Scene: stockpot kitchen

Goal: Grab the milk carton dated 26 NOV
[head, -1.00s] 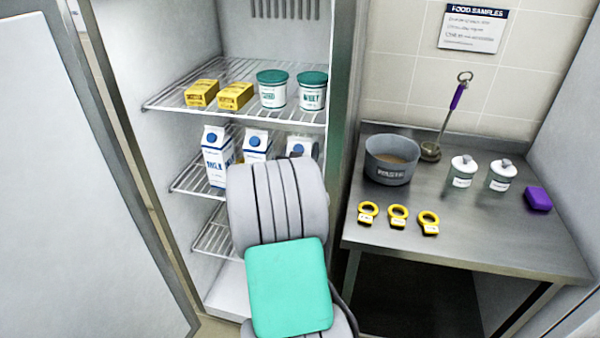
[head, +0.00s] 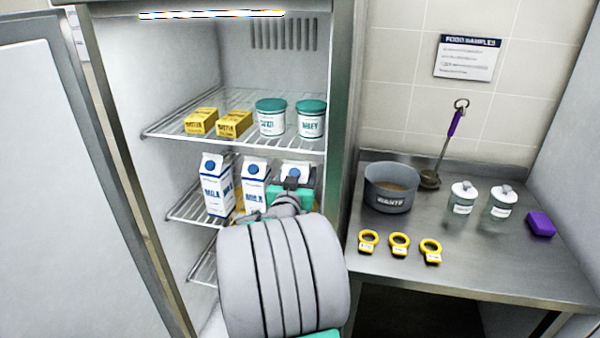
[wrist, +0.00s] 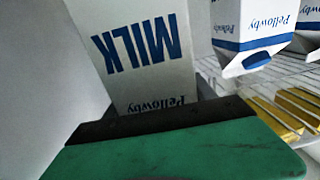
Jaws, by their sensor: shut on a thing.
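Three white and blue milk cartons stand in a row on the fridge's middle shelf: the left carton (head: 216,188), the middle carton (head: 253,187) and the right carton (head: 297,168). My gripper (head: 291,184) is at the right carton and shut on it, hiding most of its front. In the wrist view the held carton (wrist: 140,45) shows "MILK" and "Pellowby" upside down, right against the dark jaw edge of my gripper (wrist: 165,117). The other two cartons stand apart from it to the right in that view. No date is readable on any carton.
The upper shelf (head: 165,128) holds two yellow boxes (head: 218,123) and two green-lidded tubs (head: 290,120). The fridge's side wall is close to the held carton. Right of the fridge, a steel counter (head: 480,270) carries a grey pot (head: 391,196), jars and yellow ring tags.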

